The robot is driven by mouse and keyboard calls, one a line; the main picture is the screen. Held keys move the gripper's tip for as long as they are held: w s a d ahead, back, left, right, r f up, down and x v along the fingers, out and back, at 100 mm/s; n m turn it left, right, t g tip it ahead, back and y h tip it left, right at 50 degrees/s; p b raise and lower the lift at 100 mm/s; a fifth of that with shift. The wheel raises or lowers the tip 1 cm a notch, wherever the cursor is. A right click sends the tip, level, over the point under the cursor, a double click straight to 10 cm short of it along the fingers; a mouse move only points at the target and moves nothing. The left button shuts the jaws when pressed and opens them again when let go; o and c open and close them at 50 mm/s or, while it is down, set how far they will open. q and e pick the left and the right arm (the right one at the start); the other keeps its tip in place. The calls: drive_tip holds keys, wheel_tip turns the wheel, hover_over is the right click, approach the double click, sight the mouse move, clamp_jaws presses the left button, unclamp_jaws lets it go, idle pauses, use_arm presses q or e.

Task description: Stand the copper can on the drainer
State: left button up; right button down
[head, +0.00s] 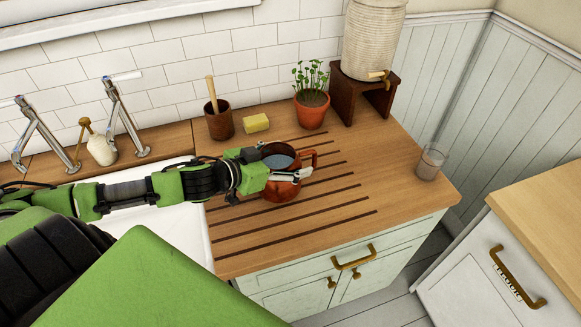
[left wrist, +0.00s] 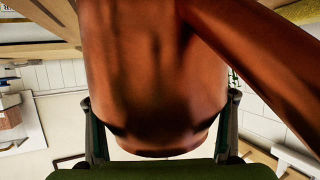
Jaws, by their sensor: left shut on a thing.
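The copper can (head: 283,189) is over the grooved wooden drainer (head: 233,253), near its middle. It looks upright, with its open top up and its handle to the right. My left gripper (head: 283,174) reaches in from the left and is shut on the can's body. In the left wrist view the can (left wrist: 155,75) fills the middle, with a finger of my gripper (left wrist: 160,108) on each side. I cannot tell whether the can's base touches the drainer. My right gripper is not in view.
A brush pot (head: 219,124), yellow sponge (head: 256,123) and potted plant (head: 311,110) stand along the back. A glass (head: 430,163) stands near the right edge. The white sink (head: 140,213) is to the left. The grooves in front of the can are clear.

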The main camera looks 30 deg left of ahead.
use_arm(q)
drive_tip(key=shift+w+f, duration=0.65)
drive_tip(key=shift+w, duration=0.15)
wheel_tip(320, 180, down, 2)
drive_tip(key=shift+s+f+p, duration=0.1)
drive_tip(key=shift+p, duration=0.45)
drive_tip(key=shift+f, duration=0.4)
drive_tip(key=o, duration=2.1)
drive_tip(key=shift+s+f, duration=0.1)
drive_tip(key=shift+f, duration=0.05)
drive_tip(key=shift+s+a, duration=0.1)
